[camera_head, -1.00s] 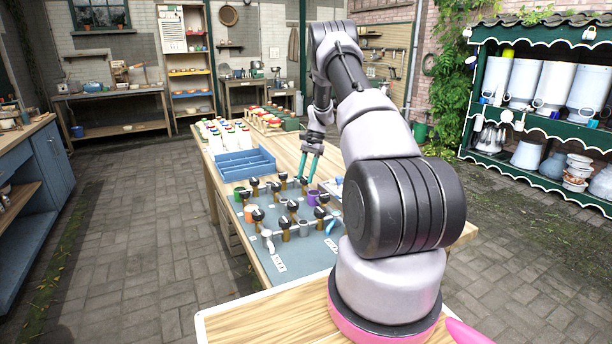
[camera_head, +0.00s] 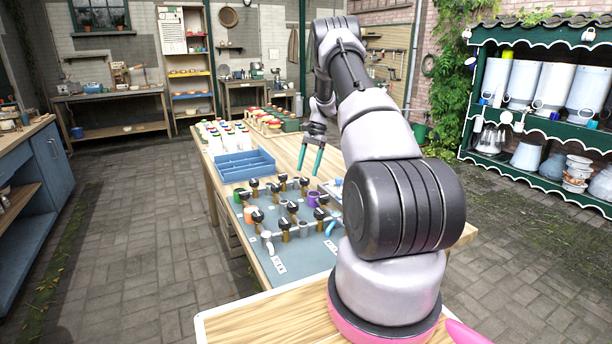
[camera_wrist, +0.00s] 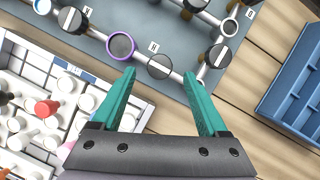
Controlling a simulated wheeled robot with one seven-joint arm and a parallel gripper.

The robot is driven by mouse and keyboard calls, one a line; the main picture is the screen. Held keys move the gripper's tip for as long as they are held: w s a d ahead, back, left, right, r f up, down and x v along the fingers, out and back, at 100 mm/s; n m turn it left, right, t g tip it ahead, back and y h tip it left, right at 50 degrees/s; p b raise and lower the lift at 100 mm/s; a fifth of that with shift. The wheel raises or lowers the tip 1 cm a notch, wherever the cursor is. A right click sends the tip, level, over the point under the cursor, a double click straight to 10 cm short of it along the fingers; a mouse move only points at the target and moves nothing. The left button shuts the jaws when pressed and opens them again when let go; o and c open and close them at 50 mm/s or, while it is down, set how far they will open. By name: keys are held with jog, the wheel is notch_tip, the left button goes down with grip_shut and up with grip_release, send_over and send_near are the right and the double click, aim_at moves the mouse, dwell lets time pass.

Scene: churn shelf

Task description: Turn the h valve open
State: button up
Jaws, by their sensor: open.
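A grey-blue board (camera_head: 262,238) on the long table carries several valves with black round knobs on a grey pipe run. In the wrist view one black knob (camera_wrist: 160,67) shows between and just beyond my fingertips. The small label (camera_wrist: 153,47) beside it looks like H, but is too small to be sure. A purple ring (camera_wrist: 121,45) sits on the pipe left of that knob. My gripper (camera_wrist: 159,73) is open and empty, its teal fingers apart. In the head view my gripper (camera_head: 310,174) hangs above the board's far edge; contact with the knob cannot be seen.
A blue compartment tray (camera_head: 245,165) stands beyond the board, and shows at right in the wrist view (camera_wrist: 296,92). A bin of white bottles (camera_wrist: 75,125) is at left there. Other black knobs (camera_wrist: 218,56) (camera_wrist: 72,19) flank the purple ring and central knob.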

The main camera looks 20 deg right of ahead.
jog(key=v, duration=0.7)
jog(key=shift+r, duration=0.15)
jog(key=s+a+r+n+t, duration=0.1)
jog(key=s+a+r, duration=0.35)
jog(key=r, duration=0.45)
jog(key=s+a+r+n+t+h, duration=0.1)
jog(key=s+a+r+n+t, duration=0.1)
jog(key=s+a+r, duration=0.45)
jog(key=s+a+r+n+t, duration=0.1)
jog(key=s+a+r, duration=0.15)
jog(key=r, duration=0.75)
jog(key=s+a+r+n+t, duration=0.1)
jog(key=s+a, duration=0.2)
jog(key=s, duration=0.5)
jog(key=s+a+n+t, duration=0.2)
jog(key=s+a, duration=0.1)
jog(key=s, duration=0.6)
jog(key=s+a+r+n+t+h, duration=0.1)
jog(key=s+a+t, duration=0.1)
jog(key=s, duration=0.6)
jog(key=shift+s+a+r+n, duration=0.2)
jog(key=shift+a+r+n, duration=0.15)
jog(key=shift+a, duration=0.25)
